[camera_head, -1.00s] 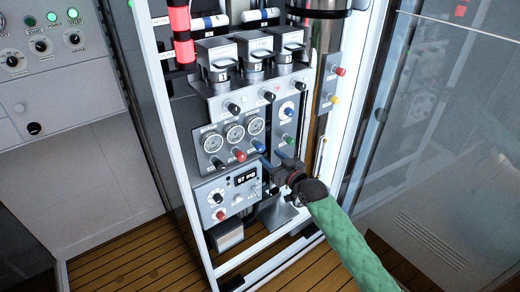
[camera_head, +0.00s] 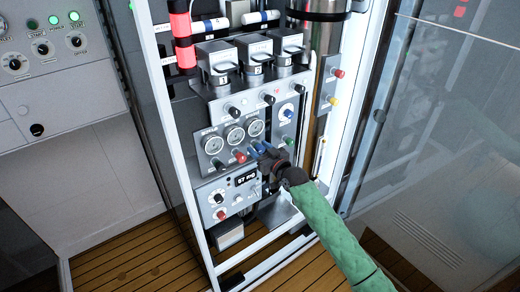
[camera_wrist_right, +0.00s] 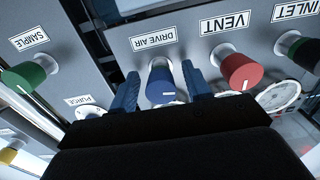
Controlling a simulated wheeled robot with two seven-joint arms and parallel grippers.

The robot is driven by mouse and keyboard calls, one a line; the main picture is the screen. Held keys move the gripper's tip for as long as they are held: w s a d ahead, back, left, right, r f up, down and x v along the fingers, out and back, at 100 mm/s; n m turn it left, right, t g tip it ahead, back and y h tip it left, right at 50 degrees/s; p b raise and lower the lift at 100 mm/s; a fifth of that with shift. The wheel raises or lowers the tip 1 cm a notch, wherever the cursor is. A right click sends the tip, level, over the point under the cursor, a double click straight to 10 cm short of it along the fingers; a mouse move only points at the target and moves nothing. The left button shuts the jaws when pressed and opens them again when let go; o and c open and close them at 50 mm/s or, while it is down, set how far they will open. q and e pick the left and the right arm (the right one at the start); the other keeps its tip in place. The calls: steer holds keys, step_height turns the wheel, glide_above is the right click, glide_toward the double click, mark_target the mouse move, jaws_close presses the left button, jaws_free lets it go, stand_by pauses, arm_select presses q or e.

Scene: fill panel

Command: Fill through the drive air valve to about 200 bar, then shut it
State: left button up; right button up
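The drive air valve is a blue knob (camera_wrist_right: 163,84) under a DRIVE AIR label in the wrist view, where the panel appears upside down. My right gripper (camera_wrist_right: 161,92) has its two blue fingers on either side of this knob. The fingers look apart, with a narrow gap at the left one; contact on the right is unclear. In the head view my right gripper (camera_head: 262,151) is at the panel's lower row of knobs and partly covers the blue knob. My left gripper is not in view.
The red VENT knob (camera_wrist_right: 241,71) is close beside the right finger in the wrist view. The green SAMPLE knob (camera_wrist_right: 24,77) and dark green INLET knob (camera_wrist_right: 302,49) are farther out. A display box (camera_head: 232,190) is below the gauges. The white frame post (camera_head: 172,130) stands left.

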steer(key=c, duration=0.9)
steer(key=shift+m, duration=0.3)
